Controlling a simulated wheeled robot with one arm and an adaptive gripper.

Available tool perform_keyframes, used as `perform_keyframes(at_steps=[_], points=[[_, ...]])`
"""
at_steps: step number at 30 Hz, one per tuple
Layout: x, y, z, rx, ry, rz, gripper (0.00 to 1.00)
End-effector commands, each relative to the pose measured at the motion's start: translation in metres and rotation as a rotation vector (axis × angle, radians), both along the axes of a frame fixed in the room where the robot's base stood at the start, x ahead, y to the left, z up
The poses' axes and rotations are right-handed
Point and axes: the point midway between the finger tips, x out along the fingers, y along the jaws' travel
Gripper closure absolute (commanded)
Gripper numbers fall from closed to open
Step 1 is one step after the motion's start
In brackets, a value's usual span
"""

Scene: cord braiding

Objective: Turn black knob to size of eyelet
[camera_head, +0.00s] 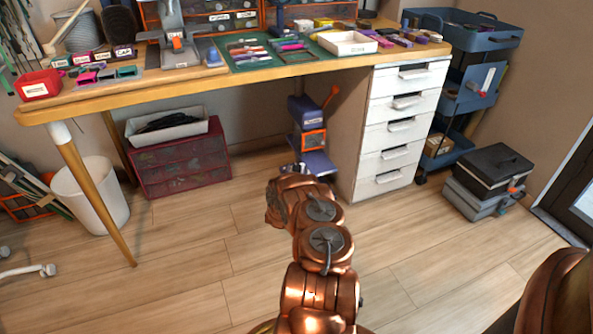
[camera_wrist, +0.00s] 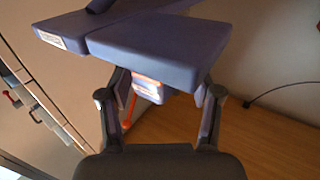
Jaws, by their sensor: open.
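A blue-purple machine (camera_head: 312,160) with an orange lever (camera_head: 331,97) and an orange-framed box stands on the floor under the desk. In the wrist view its blue-purple body (camera_wrist: 160,45) fills the top, with an orange part bearing a pale label (camera_wrist: 148,91) beneath it. My gripper (camera_wrist: 162,95) is open, its two fingers spread on either side of that orange part. I cannot tell whether either finger touches the machine. No black knob or eyelet can be made out in either view. In the head view my copper arm hides the gripper's fingers.
The desk (camera_head: 330,67) overhangs the machine. A white drawer unit (camera_head: 398,130) stands close on its right and a dark red drawer box (camera_head: 182,166) to its left. A black-and-grey case (camera_head: 487,180) sits at the right. The wooden floor in front is clear.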

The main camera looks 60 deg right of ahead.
Motion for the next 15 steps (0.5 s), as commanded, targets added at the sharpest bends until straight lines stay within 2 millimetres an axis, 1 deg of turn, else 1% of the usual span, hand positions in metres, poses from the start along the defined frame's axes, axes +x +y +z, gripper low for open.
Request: perform_keyframes(at_steps=[6,15], points=[[0.008,-0.014,-0.001,-0.001,-0.001,0.002,0.36],[0.011,-0.019,0.000,0.001,0.000,0.004,0.36]])
